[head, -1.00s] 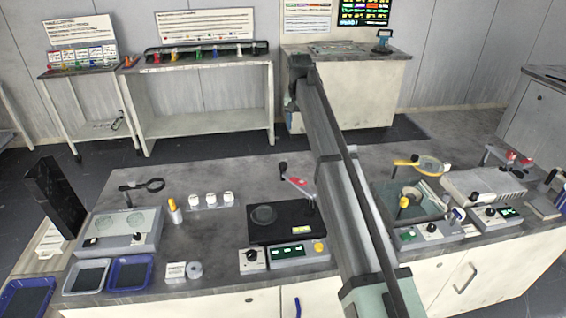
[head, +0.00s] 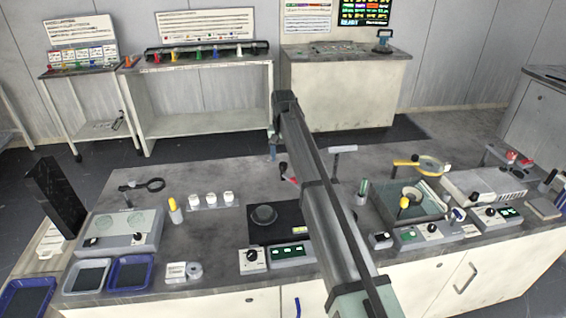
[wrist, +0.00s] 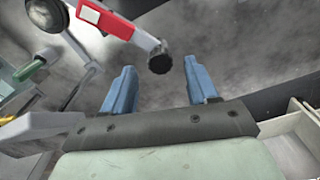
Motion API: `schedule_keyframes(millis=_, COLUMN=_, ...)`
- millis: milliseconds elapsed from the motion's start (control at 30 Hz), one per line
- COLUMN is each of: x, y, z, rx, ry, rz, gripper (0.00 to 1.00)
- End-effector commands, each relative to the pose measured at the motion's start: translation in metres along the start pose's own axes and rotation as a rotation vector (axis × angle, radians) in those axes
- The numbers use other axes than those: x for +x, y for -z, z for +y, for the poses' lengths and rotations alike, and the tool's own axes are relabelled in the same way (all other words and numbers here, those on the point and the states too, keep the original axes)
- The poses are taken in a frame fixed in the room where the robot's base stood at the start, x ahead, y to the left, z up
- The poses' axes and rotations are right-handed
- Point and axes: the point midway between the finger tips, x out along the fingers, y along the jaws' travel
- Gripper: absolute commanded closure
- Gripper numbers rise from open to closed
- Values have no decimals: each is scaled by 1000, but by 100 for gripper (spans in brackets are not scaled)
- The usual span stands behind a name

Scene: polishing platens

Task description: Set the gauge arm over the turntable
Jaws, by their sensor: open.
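The turntable is a grey disc (head: 264,214) on a black square plate at the front middle of the bench. The gauge arm (head: 292,181), a bar with a red part, stands beyond the plate, partly hidden by my arm. Its black end knob (head: 283,166) points away from the turntable. The wrist view shows the red block (wrist: 103,17) and the black knob (wrist: 159,62). My gripper (head: 272,156) is just beyond the knob, with open blue fingers. In the wrist view, the knob appears between and slightly ahead of the fingertips; no contact shows.
A control box with a green display (head: 291,253) stands before the plate. White cups (head: 211,199) and a yellow-topped bottle (head: 174,211) stand left. A green-framed basin (head: 407,202) and a green bottle (head: 362,190) are right.

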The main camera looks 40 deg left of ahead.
Motion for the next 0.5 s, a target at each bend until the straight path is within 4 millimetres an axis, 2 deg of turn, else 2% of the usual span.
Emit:
schedule_keyframes(millis=100, x=16, y=0, z=0, rx=0, ry=0, rz=-1, gripper=42)
schedule_keyframes(millis=200, x=24, y=0, z=0, rx=0, ry=0, rz=0, gripper=42)
schedule_keyframes(millis=500, x=31, y=0, z=0, rx=0, ry=0, rz=1, gripper=42)
